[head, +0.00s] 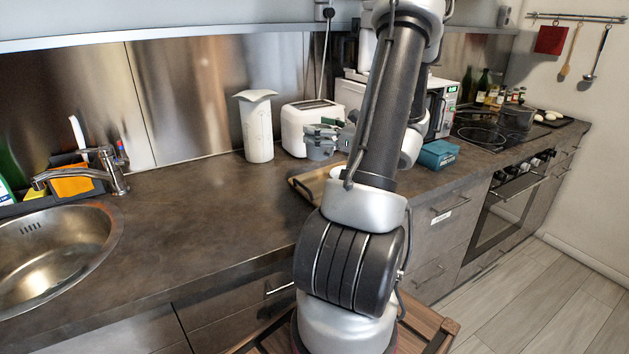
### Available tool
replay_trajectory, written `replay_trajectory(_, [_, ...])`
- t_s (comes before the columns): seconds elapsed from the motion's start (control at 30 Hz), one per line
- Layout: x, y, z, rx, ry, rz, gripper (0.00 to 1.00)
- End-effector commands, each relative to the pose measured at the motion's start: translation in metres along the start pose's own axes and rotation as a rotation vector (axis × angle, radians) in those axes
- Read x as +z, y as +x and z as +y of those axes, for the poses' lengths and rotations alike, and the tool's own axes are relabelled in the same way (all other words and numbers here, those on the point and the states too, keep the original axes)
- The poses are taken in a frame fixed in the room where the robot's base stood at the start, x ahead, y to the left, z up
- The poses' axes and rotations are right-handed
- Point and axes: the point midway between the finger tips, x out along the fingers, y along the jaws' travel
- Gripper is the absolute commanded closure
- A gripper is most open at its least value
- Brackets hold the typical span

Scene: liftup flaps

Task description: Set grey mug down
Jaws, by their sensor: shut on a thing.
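My gripper (330,130) is in front of the white toaster, above the countertop (200,210). It is shut on the grey mug (320,150), which shows as a small grey shape just under the fingers. My arm stands in front of this area and hides part of it. I cannot tell from this view whether the mug's base touches the counter.
A wooden tray (303,187) lies below the gripper, partly behind my arm. A blue box (438,154) is right. The counter between sink (50,255) and tray is clear.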

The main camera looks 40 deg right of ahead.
Motion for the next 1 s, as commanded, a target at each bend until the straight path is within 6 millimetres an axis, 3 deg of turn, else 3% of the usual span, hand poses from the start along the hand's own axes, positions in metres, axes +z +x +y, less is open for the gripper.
replay_trajectory(0.2, [-0.038,0.000,0.000,0.000,0.006,0.000,0.67])
replay_trajectory(0.63, [-0.093,0.000,0.000,-0.001,0.004,0.000,0.67])
replay_trajectory(1.0, [-0.099,0.000,0.000,0.000,0.001,-0.001,0.67])
